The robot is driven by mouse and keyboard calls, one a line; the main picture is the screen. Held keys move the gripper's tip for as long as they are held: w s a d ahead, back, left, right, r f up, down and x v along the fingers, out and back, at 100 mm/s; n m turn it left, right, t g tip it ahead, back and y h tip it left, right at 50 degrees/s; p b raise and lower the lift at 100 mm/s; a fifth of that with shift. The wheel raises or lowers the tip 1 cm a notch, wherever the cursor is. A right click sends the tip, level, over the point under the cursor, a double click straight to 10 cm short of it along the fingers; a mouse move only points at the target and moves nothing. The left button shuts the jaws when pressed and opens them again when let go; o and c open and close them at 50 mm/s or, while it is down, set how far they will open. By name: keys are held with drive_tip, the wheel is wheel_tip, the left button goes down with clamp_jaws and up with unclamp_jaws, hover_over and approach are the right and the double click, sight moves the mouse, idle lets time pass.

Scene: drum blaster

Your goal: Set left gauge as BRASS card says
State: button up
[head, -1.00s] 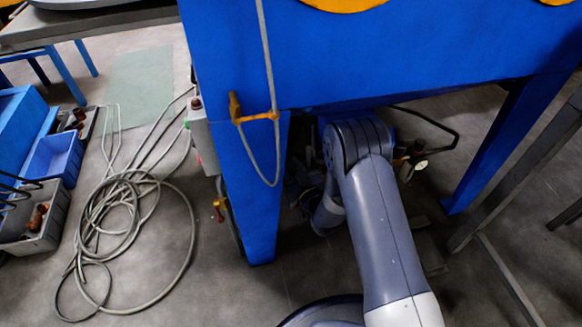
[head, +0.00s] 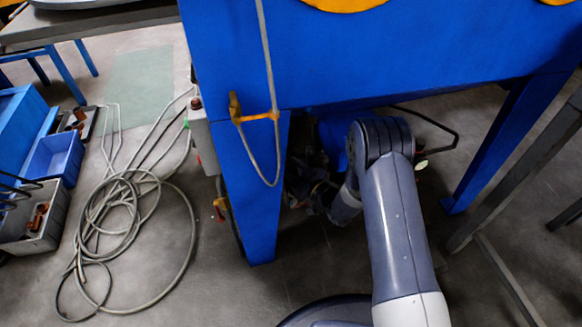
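The blue drum blaster cabinet (head: 380,55) fills the upper part of the head view, standing on blue legs. My arm reaches forward from the bottom right, and its far end goes under the cabinet's lower edge. My gripper is not visible; it is hidden beyond the arm links or under the cabinet. Neither gauge can be made out, and no BRASS card is in view. A small pale round part (head: 421,165) shows just right of my arm's elbow, mostly hidden; I cannot tell what it is.
A grey control box (head: 203,135) is fixed beside the cabinet's left leg (head: 243,200). A grey hose (head: 125,210) lies coiled on the floor at left. Blue (head: 55,157) and grey (head: 35,220) bins stand farther left. A dark metal frame (head: 520,165) stands at right.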

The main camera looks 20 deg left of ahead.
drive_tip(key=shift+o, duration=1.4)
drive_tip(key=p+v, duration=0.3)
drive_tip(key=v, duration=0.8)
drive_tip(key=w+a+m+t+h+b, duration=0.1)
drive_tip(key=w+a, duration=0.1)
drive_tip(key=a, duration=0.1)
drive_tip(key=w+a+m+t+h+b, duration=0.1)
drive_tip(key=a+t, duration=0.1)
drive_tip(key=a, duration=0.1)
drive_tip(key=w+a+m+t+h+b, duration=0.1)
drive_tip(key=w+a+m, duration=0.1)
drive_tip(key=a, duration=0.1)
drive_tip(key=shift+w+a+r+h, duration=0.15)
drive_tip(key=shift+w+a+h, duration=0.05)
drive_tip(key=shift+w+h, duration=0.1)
